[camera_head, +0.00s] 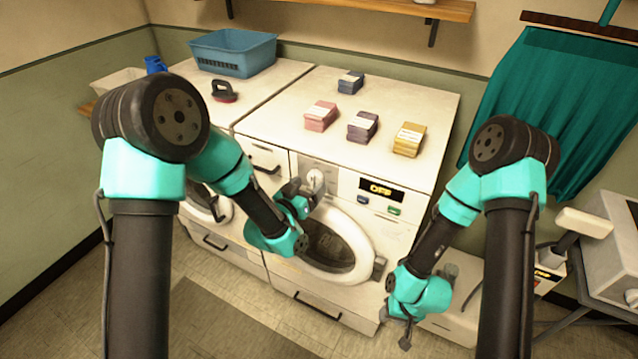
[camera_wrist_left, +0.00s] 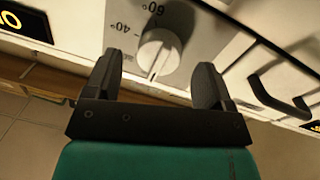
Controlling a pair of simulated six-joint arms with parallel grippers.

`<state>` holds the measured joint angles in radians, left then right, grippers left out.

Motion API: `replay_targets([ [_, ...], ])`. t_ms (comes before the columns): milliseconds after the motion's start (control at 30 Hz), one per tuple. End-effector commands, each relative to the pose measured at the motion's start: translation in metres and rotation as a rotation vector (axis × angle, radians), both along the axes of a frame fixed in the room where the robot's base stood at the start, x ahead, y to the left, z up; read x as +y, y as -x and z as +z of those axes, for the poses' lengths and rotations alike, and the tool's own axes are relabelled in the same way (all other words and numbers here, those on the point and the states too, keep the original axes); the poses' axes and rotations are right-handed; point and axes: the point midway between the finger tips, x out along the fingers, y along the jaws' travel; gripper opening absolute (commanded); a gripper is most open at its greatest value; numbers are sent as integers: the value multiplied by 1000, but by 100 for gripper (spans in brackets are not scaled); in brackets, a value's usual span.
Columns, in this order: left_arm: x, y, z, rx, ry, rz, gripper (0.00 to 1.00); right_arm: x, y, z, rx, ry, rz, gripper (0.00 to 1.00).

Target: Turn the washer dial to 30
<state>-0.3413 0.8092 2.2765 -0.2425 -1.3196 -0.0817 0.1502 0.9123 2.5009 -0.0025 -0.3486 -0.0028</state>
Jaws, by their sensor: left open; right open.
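The washer (camera_head: 400,232) is white, with a round door and a control panel. Its white dial (camera_head: 316,178) is at the panel's left, and it also shows in the left wrist view (camera_wrist_left: 158,50). There the marks 60° and 40° are readable on the panel around the dial, and a thin line on the knob points toward the bottom of the picture. My left gripper (camera_wrist_left: 157,82) is open, with its fingers on either side of the dial and gaps between. My right gripper (camera_head: 404,335) is open and empty, low in front of the washer's right side.
The washer's display (camera_head: 381,189) shows yellow characters that look like OFF, with two small buttons below. Several coloured stacks, including a yellow one (camera_head: 409,139), lie on top. A second machine with a blue basket (camera_head: 233,54) stands left. A dark handle (camera_wrist_left: 279,98) is near my left gripper.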

Motion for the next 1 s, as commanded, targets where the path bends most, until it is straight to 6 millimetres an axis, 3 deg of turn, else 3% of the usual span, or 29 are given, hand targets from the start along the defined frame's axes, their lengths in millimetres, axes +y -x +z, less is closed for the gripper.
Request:
replay_targets([
  [200, -3, -16, 0, 0, 0, 13, 76, 0, 0, 0, 0, 0, 0, 43],
  [500, -3, -17, 0, 1, 0, 14, 76, 0, 0, 0, 0, 0, 0, 43],
  [1000, -3, -17, 0, 1, 0, 14, 29, 0, 0, 0, 0, 0, 0, 43],
])
